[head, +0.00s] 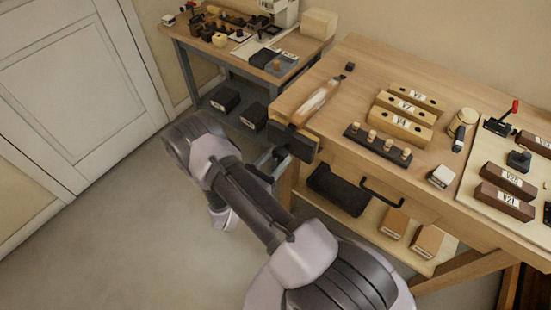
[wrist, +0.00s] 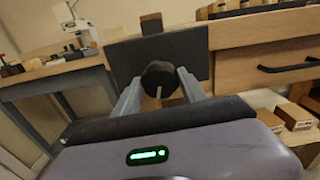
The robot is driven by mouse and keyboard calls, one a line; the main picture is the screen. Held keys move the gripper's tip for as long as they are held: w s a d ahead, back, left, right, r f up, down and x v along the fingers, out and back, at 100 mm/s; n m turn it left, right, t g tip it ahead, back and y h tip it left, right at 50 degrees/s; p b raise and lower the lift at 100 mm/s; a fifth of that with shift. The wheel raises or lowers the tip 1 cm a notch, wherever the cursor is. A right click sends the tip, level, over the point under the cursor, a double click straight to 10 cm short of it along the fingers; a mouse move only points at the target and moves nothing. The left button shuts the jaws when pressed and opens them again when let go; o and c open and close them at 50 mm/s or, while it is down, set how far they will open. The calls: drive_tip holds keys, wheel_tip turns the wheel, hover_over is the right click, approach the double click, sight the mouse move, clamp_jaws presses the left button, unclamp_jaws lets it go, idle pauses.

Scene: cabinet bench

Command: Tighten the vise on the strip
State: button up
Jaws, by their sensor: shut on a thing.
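The vise (head: 298,144) is on the front left corner of the wooden bench; its dark front plate also shows in the wrist view (wrist: 190,52). A dark round hub (wrist: 160,76) with a thin pale bar stands out from the plate. My gripper (wrist: 157,78) has one finger on each side of this hub and is shut on it. In the head view my gripper (head: 273,160) is at the vise front, its fingertips partly hidden.
Labelled wooden blocks (head: 402,127) and a dark peg rack (head: 377,146) stand on the bench. A drawer handle (head: 381,192) juts from its front. A dark bin (head: 338,190) sits on the shelf below. A grey side table (head: 235,55) stands behind left. The floor at left is clear.

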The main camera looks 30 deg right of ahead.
drive_tip(key=shift+m, duration=0.9)
drive_tip(key=shift+m+b, duration=0.35)
drive_tip(key=shift+m, duration=0.15)
drive_tip(key=o, duration=1.2)
